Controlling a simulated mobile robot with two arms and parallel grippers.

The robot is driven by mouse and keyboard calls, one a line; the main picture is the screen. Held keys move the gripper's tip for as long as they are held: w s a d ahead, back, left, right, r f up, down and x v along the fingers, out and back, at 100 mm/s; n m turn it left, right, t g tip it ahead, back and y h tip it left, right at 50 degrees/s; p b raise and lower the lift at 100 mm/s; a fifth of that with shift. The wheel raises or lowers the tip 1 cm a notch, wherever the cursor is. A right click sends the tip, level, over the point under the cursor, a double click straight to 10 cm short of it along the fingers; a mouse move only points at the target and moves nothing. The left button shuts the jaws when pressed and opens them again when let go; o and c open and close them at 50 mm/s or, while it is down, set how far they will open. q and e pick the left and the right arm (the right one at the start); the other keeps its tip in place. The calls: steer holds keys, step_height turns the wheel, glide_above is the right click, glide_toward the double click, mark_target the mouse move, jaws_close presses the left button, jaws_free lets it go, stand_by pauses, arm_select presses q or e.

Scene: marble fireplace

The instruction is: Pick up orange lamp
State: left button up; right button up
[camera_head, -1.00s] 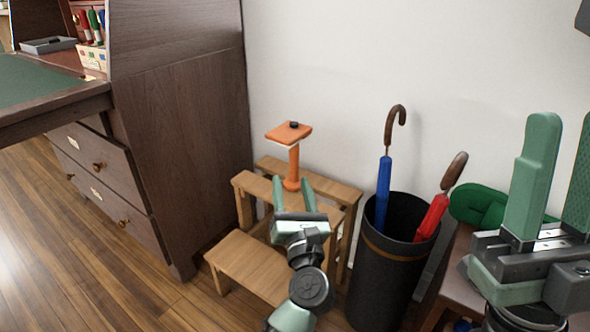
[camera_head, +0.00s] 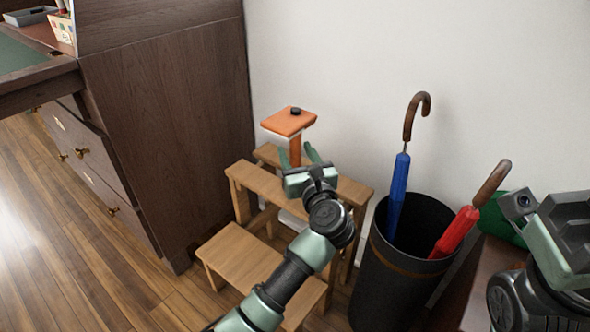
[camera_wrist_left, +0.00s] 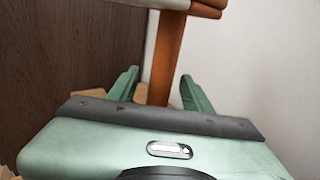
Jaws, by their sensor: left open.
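The orange lamp (camera_head: 288,122) has a flat square top with a dark knob and an upright round stem. It stands on the wooden step stool (camera_head: 245,254) against the wall; its base is hidden behind my gripper. My left gripper (camera_head: 298,155) is open, with one finger on each side of the stem. In the left wrist view the lamp's stem (camera_wrist_left: 166,58) rises between the two fingers of the left gripper (camera_wrist_left: 160,77), with gaps showing on both sides. The lamp's top is above the fingers. Part of my right arm shows at the right edge, but its fingers are out of frame.
A dark bin (camera_head: 400,270) with a blue umbrella (camera_head: 398,185) and a red umbrella (camera_head: 458,230) stands right of the stool. A dark wooden desk (camera_head: 170,130) stands close on the left. The white wall is behind. Open floor (camera_head: 60,250) lies front left.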

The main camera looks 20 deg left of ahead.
mark_target(293, 144)
arm_select(q)
steer(key=b+x, duration=0.1)
steer(key=x, duration=0.2)
steer(key=shift+w+a, duration=0.1)
steer(key=shift+w, duration=0.05)
jaws_close()
steer(key=shift+r, duration=0.15)
